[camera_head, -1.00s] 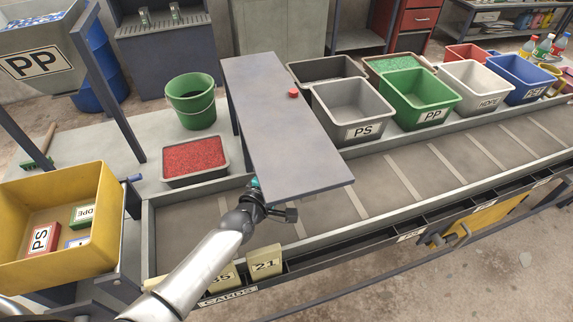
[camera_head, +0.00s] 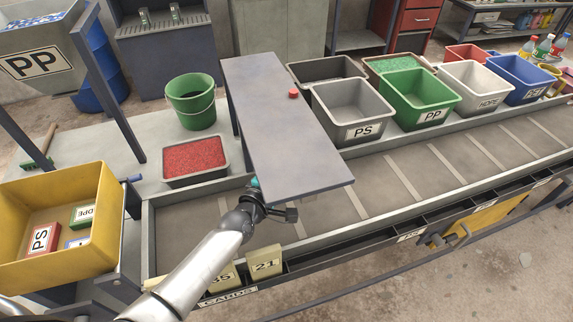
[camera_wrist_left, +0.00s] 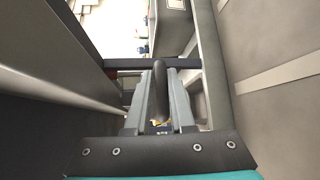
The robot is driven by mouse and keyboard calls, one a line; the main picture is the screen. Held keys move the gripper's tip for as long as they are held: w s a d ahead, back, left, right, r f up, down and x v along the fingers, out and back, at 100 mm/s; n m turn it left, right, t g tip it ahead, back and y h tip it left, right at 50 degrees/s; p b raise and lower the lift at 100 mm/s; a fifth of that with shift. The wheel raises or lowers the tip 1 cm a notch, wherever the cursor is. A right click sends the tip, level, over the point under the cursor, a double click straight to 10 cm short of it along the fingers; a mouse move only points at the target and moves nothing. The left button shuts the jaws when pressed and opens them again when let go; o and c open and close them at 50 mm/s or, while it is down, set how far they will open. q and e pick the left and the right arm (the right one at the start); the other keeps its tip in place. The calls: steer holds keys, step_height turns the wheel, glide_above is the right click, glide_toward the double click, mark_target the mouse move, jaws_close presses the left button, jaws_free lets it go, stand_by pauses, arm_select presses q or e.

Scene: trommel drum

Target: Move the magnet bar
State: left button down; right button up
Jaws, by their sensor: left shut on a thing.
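A long, flat dark grey panel (camera_head: 278,125) with a red button (camera_head: 293,93) spans over the conveyor in the head view. I cannot tell whether it is the magnet bar or covers it. My left arm comes in from the lower left, and my left gripper (camera_head: 257,192) is at the panel's near left edge, its fingers mostly hidden there. In the left wrist view the gripper's two grey fingers (camera_wrist_left: 157,98) are shut on a dark rounded bar-like handle (camera_wrist_left: 160,75). Which part that handle belongs to is unclear. My right gripper is not in view.
The conveyor belt (camera_head: 450,155) runs rightward below the panel. Bins marked PS (camera_head: 345,130), PP (camera_head: 425,118) and others stand behind it. A red pellet tray (camera_head: 195,178), a green bucket (camera_head: 196,118) and a yellow crate (camera_head: 20,195) are on the left.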

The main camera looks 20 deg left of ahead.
arm_select(q)
steer(key=shift+s+f, duration=0.2)
steer(key=shift+f, duration=0.15)
stand_by(0.3)
steer(key=shift+w, duration=0.1)
steer(key=shift+w+a+b, duration=0.25)
steer(key=shift+b, duration=0.1)
steer(key=w+a+b, duration=0.1)
steer(key=w, duration=0.1)
steer(key=w+a+b, duration=0.1)
steer(key=w+b, duration=0.1)
steer(key=w+a+b, duration=0.1)
steer(key=w+a, duration=0.1)
steer(key=shift+f, duration=0.2)
steer(key=shift+w+a+r+b, duration=0.15)
steer(key=shift+w+b, duration=0.1)
steer(key=shift+b, duration=0.2)
steer(key=shift+r, duration=0.1)
